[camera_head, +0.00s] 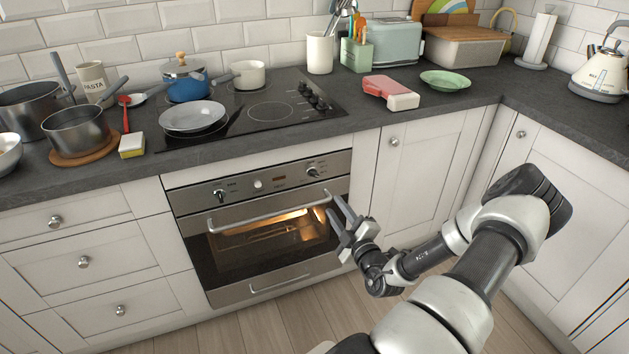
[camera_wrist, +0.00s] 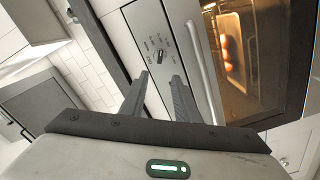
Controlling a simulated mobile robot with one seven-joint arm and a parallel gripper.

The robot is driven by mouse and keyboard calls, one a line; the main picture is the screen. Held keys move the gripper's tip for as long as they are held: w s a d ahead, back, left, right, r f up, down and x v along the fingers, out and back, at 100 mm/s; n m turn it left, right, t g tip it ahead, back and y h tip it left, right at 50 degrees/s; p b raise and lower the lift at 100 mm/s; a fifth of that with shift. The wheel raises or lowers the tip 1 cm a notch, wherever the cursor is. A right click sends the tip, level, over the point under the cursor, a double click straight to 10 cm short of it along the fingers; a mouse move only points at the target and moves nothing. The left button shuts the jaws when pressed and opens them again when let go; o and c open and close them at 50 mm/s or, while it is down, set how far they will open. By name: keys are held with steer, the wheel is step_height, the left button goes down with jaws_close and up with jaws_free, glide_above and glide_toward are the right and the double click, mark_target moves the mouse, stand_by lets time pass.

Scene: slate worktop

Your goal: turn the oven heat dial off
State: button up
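The oven (camera_head: 265,235) is built in under the worktop, its door shut and its inside lit orange. Its steel panel has a left dial (camera_head: 220,195), a small middle knob (camera_head: 258,184) and a right dial (camera_head: 313,171). Which one is the heat dial I cannot tell. My gripper (camera_head: 335,206) is open and empty, in front of the oven's right side, lower than the right dial. In the wrist view, my gripper (camera_wrist: 160,76) has its fingers apart, and a dial (camera_wrist: 159,56) with small printed marks around it shows beyond the tips. The marks are too small to read.
The oven door handle (camera_head: 268,216) runs below the panel, close to my gripper; it also shows in the wrist view (camera_wrist: 203,72). Above are the hob (camera_head: 270,112) with pans and the dark worktop (camera_head: 370,120). A white cupboard door (camera_head: 425,170) stands right of the oven.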

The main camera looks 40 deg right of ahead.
mark_target(313, 175)
steer(key=b+x, duration=0.3)
steer(key=x, duration=1.2)
steer(key=shift+w, duration=0.35)
jaws_close()
